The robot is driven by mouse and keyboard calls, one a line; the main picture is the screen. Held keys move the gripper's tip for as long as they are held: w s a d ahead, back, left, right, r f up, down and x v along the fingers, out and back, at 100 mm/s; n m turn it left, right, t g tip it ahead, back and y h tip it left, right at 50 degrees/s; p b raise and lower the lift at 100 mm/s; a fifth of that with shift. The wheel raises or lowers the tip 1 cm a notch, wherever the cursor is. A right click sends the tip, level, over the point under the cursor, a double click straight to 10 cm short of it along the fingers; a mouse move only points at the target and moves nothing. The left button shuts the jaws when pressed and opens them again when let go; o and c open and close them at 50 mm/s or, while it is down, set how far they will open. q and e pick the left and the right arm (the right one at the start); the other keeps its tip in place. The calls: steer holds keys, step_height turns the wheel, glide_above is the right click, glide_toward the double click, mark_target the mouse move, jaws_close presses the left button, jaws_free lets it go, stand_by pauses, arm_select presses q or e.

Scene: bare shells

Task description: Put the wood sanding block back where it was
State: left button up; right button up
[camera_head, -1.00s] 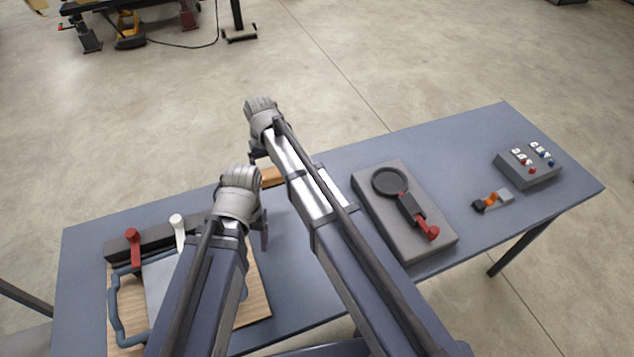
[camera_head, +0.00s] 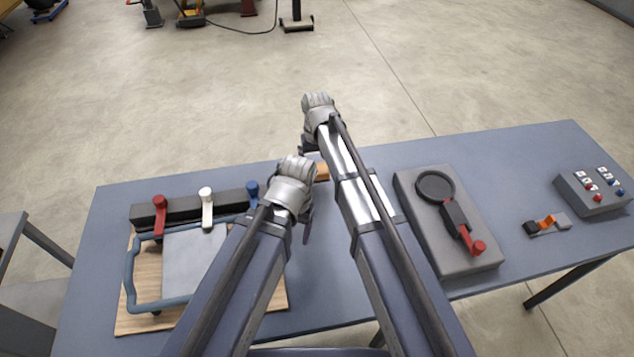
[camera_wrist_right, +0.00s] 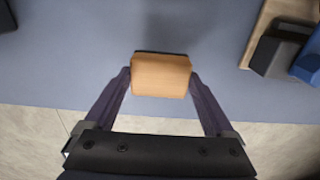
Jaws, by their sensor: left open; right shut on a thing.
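The wood sanding block (camera_head: 322,172) shows as a small orange-tan piece beside my right forearm, mostly hidden by the arm in the head view. In the right wrist view the block (camera_wrist_right: 161,75) sits between the two fingertips of my right gripper (camera_wrist_right: 161,84), which is shut on it. The block is over the blue-grey table near its edge; I cannot tell whether it touches the top. My left gripper (camera_head: 305,222) is open, to the left of the block, with its fingers partly hidden by the hand.
At the left, a wooden board (camera_head: 270,293) carries a metal plate with a blue frame and red, white and blue levers. At the right are a grey block with a black ring and red handle (camera_head: 478,247), a small orange-black part (camera_head: 545,222) and a button box (camera_head: 590,205).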

mark_target(317, 169)
arm_select(q)
steer(key=shift+f, duration=0.1)
step_height(317, 169, down, 4)
steer(key=b, duration=0.3)
steer(key=shift+b, duration=0.4)
arm_select(e)
step_height(317, 169, down, 4)
arm_select(q)
steer(key=shift+r, duration=0.2)
arm_select(e)
steer(key=shift+r, duration=0.15)
arm_select(q)
steer(key=shift+f, duration=0.15)
arm_select(e)
steer(key=o, duration=1.3)
steer(key=shift+f, duration=0.2)
steer(key=shift+r, duration=0.15)
